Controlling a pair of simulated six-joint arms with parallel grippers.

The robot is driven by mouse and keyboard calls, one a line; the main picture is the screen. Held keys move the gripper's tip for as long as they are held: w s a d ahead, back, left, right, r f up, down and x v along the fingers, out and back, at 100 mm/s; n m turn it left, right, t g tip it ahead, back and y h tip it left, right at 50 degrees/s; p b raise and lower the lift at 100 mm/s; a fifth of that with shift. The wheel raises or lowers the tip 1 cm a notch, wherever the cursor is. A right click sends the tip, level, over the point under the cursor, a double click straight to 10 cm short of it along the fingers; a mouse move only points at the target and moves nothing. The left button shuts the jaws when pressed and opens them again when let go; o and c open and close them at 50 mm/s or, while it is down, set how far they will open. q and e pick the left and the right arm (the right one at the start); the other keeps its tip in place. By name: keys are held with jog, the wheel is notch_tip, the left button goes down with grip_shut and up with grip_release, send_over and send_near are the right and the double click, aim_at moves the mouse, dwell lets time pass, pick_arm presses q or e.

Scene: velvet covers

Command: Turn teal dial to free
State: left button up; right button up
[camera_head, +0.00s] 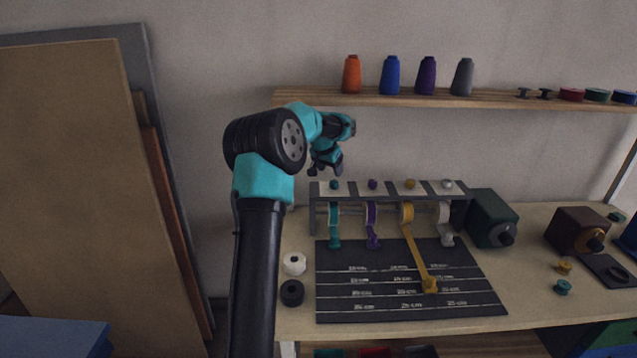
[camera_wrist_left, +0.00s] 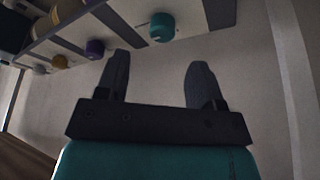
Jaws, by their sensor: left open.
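The teal dial (camera_head: 334,185) is a small round knob at the left end of a grey rack's (camera_head: 391,187) top plate, with purple, yellow and white knobs in a row to its right. In the left wrist view the teal dial (camera_wrist_left: 161,27) shows just beyond the fingertips, between them and apart from both. My left gripper (camera_head: 328,168) is above and slightly left of the dial in the head view, with its fingers pointing down. It is open and empty in the left wrist view (camera_wrist_left: 158,75). Markings around the dial are too small to read. My right gripper is out of view.
Below the rack, teal, purple, yellow and white ribbons hang over a black measuring mat (camera_head: 400,305); the yellow one (camera_head: 417,255) is pulled far out. A dark green box (camera_head: 487,217) stands right of the rack. A wooden shelf (camera_head: 440,101) with spools runs above.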

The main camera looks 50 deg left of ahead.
aim_at(334, 182)
pick_arm(q)
jog(key=shift+a+r, duration=0.1)
dwell(0.3)
jog(key=x, duration=0.7)
jog(key=shift+w+f, duration=0.1)
jog(key=shift+f, duration=0.15)
jog(key=shift+c, duration=0.2)
jog(key=c, duration=0.9)
